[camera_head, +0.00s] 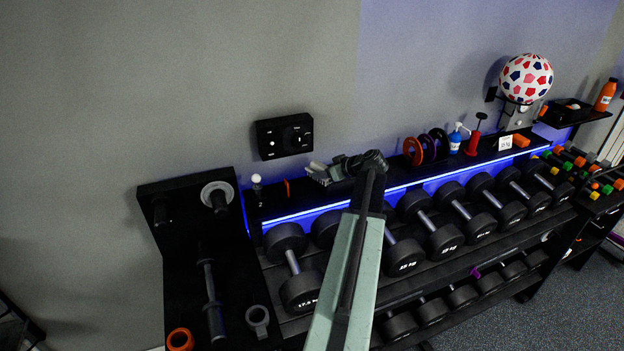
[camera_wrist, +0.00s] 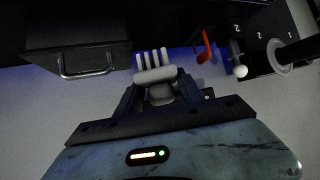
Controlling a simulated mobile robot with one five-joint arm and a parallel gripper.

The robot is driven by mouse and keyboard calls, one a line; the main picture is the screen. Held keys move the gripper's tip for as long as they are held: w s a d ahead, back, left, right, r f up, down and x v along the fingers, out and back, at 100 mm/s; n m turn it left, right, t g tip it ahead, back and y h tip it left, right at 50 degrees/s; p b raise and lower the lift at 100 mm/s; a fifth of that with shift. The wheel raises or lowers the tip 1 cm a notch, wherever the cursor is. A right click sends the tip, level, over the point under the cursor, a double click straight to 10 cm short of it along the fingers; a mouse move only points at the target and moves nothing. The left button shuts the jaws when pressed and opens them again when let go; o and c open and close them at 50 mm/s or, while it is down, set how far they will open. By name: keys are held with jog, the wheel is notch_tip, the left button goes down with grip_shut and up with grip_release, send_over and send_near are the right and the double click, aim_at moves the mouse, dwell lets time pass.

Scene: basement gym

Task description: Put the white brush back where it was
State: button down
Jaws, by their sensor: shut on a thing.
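The white brush (camera_wrist: 155,75) is between the fingers of my gripper (camera_wrist: 158,98) in the wrist view. Its thick pale bar lies across the fingertips, and several pale strips point away from me. In the head view my gripper (camera_head: 334,169) is above the back of the black rack's top shelf (camera_head: 400,183), near the wall. Pale parts show at its tip, too small to tell brush from jaw. My arm hides part of the shelf. I cannot tell whether the brush touches the shelf.
Left of my gripper stand a white-knobbed item (camera_head: 256,181) and a thin orange item (camera_head: 287,188). Coloured discs (camera_head: 413,151) and a blue bottle (camera_head: 455,139) stand to the right. Dumbbells (camera_head: 300,289) fill the rack below. The wrist view shows a handled black box (camera_wrist: 80,60).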

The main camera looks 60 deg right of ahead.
aim_at(316, 168)
jog(key=w, duration=0.2)
jog(key=w+d, duration=0.1)
jog(key=w, duration=0.1)
jog(key=shift+d+f, duration=0.1)
jog(key=shift+f, duration=0.05)
jog(key=f+b, duration=0.4)
jog(key=shift+w+d, duration=0.1)
jog(key=shift+w, duration=0.25)
jog(key=shift+r, duration=0.2)
jog(key=shift+f+b, duration=0.55)
jog(key=shift+f, duration=0.1)
jog(key=c, duration=0.7)
grip_release()
jog(key=shift+s+r, duration=0.1)
